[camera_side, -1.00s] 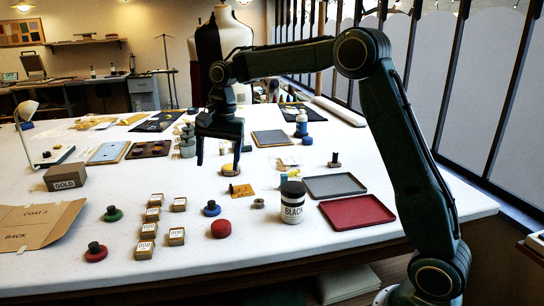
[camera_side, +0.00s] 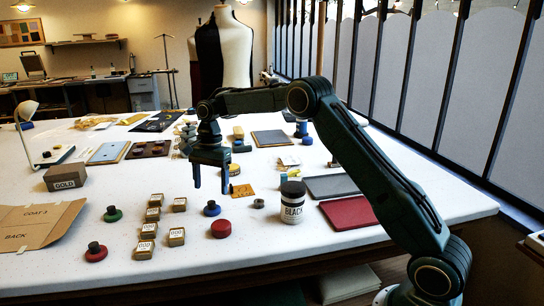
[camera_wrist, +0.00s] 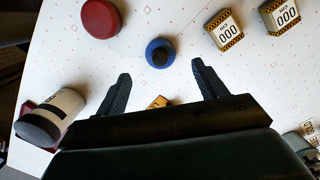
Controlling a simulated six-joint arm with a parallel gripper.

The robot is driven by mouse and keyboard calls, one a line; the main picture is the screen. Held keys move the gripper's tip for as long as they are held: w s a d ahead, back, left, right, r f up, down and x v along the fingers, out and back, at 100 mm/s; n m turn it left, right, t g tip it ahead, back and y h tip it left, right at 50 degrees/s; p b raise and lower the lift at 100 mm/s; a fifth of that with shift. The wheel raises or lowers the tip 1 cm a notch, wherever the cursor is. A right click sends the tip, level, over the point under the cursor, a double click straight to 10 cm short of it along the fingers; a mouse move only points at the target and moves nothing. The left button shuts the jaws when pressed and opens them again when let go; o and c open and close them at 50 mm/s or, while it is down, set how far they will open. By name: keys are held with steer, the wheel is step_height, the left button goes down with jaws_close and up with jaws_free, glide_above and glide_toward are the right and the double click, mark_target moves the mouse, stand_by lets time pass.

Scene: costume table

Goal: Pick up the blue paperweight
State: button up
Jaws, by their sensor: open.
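The blue paperweight (camera_side: 212,209) is a round blue disc with a dark knob on top, standing on the white table (camera_side: 330,256). In the wrist view the blue paperweight (camera_wrist: 160,52) shows ahead of my gripper, roughly centred between the fingers and beyond their tips. My gripper (camera_side: 211,190) points down, with its two fingers spread apart and nothing between them. In the wrist view my gripper (camera_wrist: 160,72) is also empty. In the side view the fingers are close to the paperweight in the picture; I cannot tell the exact gap.
A red disc (camera_side: 221,229), a green weight (camera_side: 113,214) and a red weight (camera_side: 96,252) stand nearby. Several small labelled boxes (camera_side: 177,237) are left of the blue paperweight. A jar marked BLACK (camera_side: 292,206) and a red tray (camera_side: 346,213) lie to the right.

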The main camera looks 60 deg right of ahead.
mark_target(211, 202)
steer(key=shift+f, duration=0.7)
steer(key=shift+a+f, duration=0.1)
steer(key=shift+a+f, duration=0.15)
steer(key=shift+f, duration=1.05)
steer(key=shift+a+f, duration=0.15)
steer(key=shift+f, duration=1.05)
steer(key=shift+c, duration=0.4)
steer(key=c, duration=1.1)
steer(key=shift+c, duration=0.3)
steer(key=shift+r, duration=0.15)
steer(key=shift+r, duration=4.9)
